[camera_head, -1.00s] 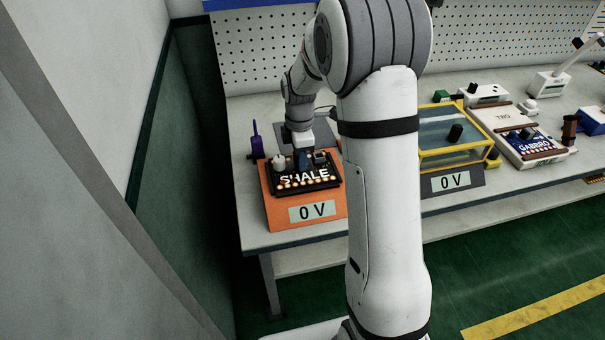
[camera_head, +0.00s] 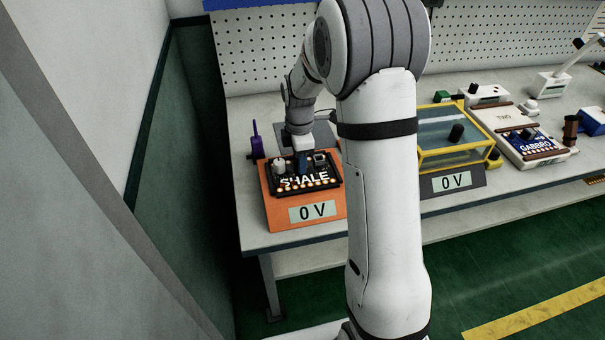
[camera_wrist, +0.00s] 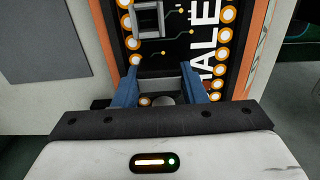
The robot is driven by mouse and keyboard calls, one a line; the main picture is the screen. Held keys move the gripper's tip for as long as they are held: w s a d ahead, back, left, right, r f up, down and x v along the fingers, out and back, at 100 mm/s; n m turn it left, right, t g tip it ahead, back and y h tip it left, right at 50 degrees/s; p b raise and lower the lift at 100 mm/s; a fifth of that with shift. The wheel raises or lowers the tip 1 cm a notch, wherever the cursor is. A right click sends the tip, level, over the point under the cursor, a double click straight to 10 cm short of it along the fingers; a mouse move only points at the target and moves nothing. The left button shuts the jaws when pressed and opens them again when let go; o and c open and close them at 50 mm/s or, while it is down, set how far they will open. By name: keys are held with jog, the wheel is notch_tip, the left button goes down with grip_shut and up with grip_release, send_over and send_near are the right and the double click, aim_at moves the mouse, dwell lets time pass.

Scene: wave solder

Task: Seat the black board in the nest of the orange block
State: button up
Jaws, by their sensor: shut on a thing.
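The black board (camera_head: 326,176), lettered SHALE with a row of orange-ringed pads, is over the orange block (camera_head: 275,217), whose front display reads 0 V. It also shows in the wrist view (camera_wrist: 178,62), with an orange edge of the block (camera_wrist: 262,50) beside it. My gripper (camera_head: 302,160) is above the board, with its blue fingers (camera_wrist: 168,92) closed on a part of it. The gripped part is mostly hidden between the fingers. The nest is hidden under the board, and I cannot tell whether the board lies fully flat in it.
A purple device with an antenna (camera_head: 256,146) stands close behind the block's left corner. A yellow-framed clear box (camera_head: 450,130) with a 0 V display is to the right. Farther right a white tray holds a blue GABBRO board (camera_head: 534,144). A pegboard wall rises behind.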

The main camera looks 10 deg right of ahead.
jog(key=o, duration=1.2)
jog(key=shift+r, duration=0.1)
jog(key=shift+r, duration=0.1)
jog(key=shift+w+r, duration=0.1)
jog(key=shift+r, duration=0.1)
jog(key=r, duration=0.7)
jog(key=shift+s, duration=0.25)
jog(key=s+r+m+t, duration=0.1)
jog(key=s+r+m, duration=0.1)
jog(key=s+m, duration=0.4)
jog(key=s+r+m, duration=0.2)
jog(key=s+m, duration=0.4)
jog(key=s, duration=0.5)
jog(key=s+r+m+t, duration=0.1)
jog(key=s+r+m, duration=0.1)
jog(key=s+m, duration=0.4)
jog(key=shift+s+d+t+p, duration=0.15)
jog(key=shift+s+t+p, duration=0.2)
jog(key=shift+s, duration=1)
